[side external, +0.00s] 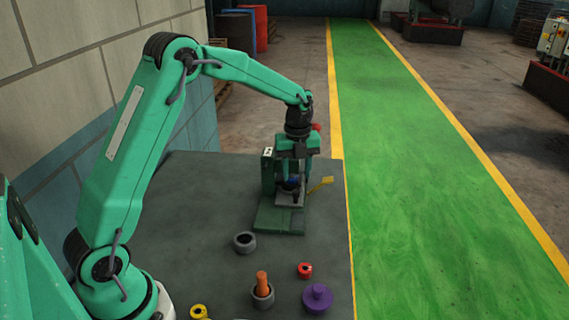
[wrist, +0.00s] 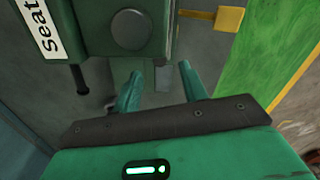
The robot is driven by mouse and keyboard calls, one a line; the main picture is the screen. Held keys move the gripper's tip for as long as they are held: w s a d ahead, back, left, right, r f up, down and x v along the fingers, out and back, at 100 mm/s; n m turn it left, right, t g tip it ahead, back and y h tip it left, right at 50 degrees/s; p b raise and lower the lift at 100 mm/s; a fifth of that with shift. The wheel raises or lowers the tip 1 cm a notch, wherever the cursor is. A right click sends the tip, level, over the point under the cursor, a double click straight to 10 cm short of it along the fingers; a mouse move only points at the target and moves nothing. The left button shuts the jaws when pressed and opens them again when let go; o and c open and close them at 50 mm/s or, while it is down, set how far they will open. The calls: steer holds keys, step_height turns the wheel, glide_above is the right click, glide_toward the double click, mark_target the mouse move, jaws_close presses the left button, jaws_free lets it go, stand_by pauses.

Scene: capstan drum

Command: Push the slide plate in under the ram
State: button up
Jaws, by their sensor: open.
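The green press (side external: 267,172) stands near the far edge of the dark table, on a flat green base (side external: 278,222). A light grey plate (side external: 288,200), which looks like the slide plate, sits low on the press below my gripper. My gripper (side external: 294,172) points down at the press, open, with nothing seen between its fingers. In the wrist view the two teal fingers (wrist: 158,86) are spread beside the green press head (wrist: 110,25). The ram is largely hidden by my gripper, and I cannot tell how far under it the plate lies.
A yellow handle (side external: 321,185) sticks out at the press's right; it also shows in the wrist view (wrist: 229,19). In front stand a grey ring (side external: 245,242), an orange peg (side external: 262,284) in a grey cup, a red ring (side external: 304,270) and a purple knobbed piece (side external: 318,297).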

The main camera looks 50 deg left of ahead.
steer(key=shift+r, duration=1.2)
steer(key=s+d+r+n+t, duration=0.3)
steer(key=s+d+r+n, duration=0.2)
steer(key=s+r+n, duration=0.75)
steer(key=s+d+n+t, duration=0.2)
steer(key=s+d+n, duration=0.1)
steer(key=s+n, duration=0.8)
steer(key=s, duration=0.4)
steer(key=shift+s+f+t, duration=0.25)
steer(key=shift+f+t, duration=0.05)
